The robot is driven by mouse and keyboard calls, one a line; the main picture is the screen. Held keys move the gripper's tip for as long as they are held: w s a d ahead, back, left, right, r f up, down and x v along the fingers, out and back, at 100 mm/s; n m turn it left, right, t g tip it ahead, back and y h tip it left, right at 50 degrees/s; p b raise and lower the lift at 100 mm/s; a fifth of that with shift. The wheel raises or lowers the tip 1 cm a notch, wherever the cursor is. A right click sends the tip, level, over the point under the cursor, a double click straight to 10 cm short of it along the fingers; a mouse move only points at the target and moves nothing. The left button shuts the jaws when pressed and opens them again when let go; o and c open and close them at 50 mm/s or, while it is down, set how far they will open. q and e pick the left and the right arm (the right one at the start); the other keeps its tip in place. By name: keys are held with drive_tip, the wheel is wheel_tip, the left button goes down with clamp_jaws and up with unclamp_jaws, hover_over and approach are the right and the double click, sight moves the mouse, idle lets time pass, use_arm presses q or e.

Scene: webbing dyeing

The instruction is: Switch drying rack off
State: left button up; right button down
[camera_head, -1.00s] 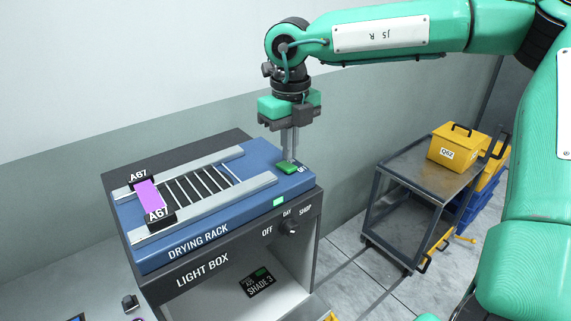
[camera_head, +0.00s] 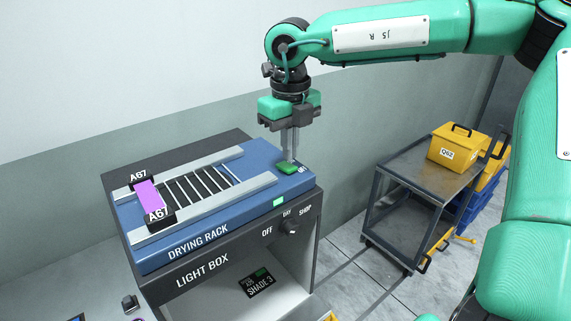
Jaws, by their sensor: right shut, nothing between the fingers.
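The blue drying rack (camera_head: 260,197) lies on top of the dark light box (camera_head: 240,252). A green rocker switch (camera_head: 287,169) sits at the rack's far right corner, with a small label beside it that my gripper partly hides. My right gripper (camera_head: 290,158) points straight down with its fingers shut and empty. Its tips are at the green switch, touching it or just above it; I cannot tell which. A purple strip (camera_head: 149,196) between two black A67 tags lies across the rack's left end. My left gripper is out of view.
The light box has a knob (camera_head: 290,227) marked OFF, DAY and SHOP, and a SHADE 3 card (camera_head: 257,284) inside. A grey cart (camera_head: 404,167) with a yellow box (camera_head: 458,148) stands at the right. Floor between them is clear.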

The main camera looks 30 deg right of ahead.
sight(290, 167)
drive_tip(key=shift+f+b, duration=1.3)
drive_tip(key=shift+b, duration=0.1)
idle(0.8)
drive_tip(key=shift+s+r, duration=0.1)
drive_tip(key=shift+r, duration=0.05)
drive_tip(key=shift+r+p, duration=0.5)
drive_tip(key=shift+r, duration=0.4)
drive_tip(key=shift+r+p, duration=0.95)
drive_tip(key=shift+r, duration=1.55)
